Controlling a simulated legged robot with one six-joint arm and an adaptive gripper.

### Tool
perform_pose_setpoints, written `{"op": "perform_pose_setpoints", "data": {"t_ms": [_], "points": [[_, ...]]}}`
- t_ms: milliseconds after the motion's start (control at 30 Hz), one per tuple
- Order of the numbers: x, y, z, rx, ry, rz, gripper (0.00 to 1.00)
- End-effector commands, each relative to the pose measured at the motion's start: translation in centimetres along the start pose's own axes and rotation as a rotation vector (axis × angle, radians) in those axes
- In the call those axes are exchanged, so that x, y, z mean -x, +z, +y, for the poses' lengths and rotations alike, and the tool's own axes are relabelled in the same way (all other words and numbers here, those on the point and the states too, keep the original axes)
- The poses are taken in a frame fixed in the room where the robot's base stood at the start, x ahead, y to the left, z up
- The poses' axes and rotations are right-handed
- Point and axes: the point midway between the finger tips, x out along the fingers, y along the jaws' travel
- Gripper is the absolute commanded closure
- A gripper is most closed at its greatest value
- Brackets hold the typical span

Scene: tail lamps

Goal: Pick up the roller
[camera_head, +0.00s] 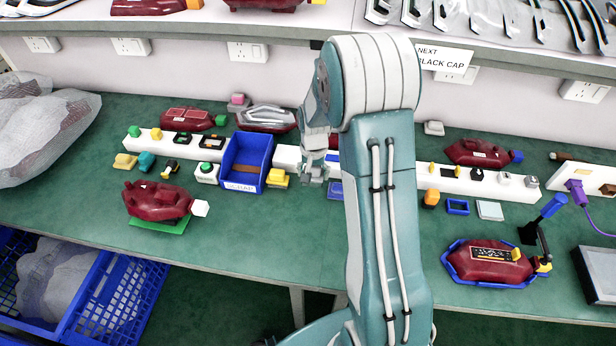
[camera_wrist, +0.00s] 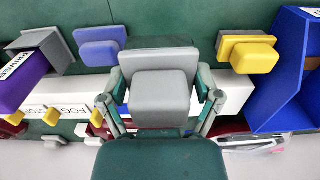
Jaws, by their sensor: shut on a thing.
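My gripper (camera_head: 313,170) hangs over the middle of the green bench, right of the blue bin (camera_head: 240,160). In the wrist view, my gripper (camera_wrist: 160,84) has a finger at each side of a grey stepped block (camera_wrist: 161,100) and is shut on it. The block has a wide grey plate and a smaller rounded block on it. I cannot tell whether it touches the bench. Nothing in view is plainly a roller. A tool with a blue handle (camera_head: 549,209) stands at the right of the bench; I cannot tell what it is.
A yellow stepped block (camera_wrist: 249,52) and a blue one (camera_wrist: 102,47) lie on either side of the grey block. A white strip (camera_head: 465,183) with small parts runs behind. Dark red lamps (camera_head: 155,198) lie on the green bench (camera_head: 290,235).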

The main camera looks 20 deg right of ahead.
Motion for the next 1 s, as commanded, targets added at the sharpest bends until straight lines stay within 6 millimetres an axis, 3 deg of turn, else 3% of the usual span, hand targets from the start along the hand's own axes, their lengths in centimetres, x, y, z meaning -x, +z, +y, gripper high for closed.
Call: {"op": "perform_pose_setpoints", "data": {"t_ms": [200,500,700,1000], "points": [[3.5,1.8,2.2,-0.002,-0.001,0.003,0.76],[5.8,5.4,6.5,-0.003,0.0,0.002,0.76],[6.8,6.9,8.2,-0.002,0.0,0.001,0.76],[7.2,7.5,8.9,0.0,0.0,0.0,0.76]]}}
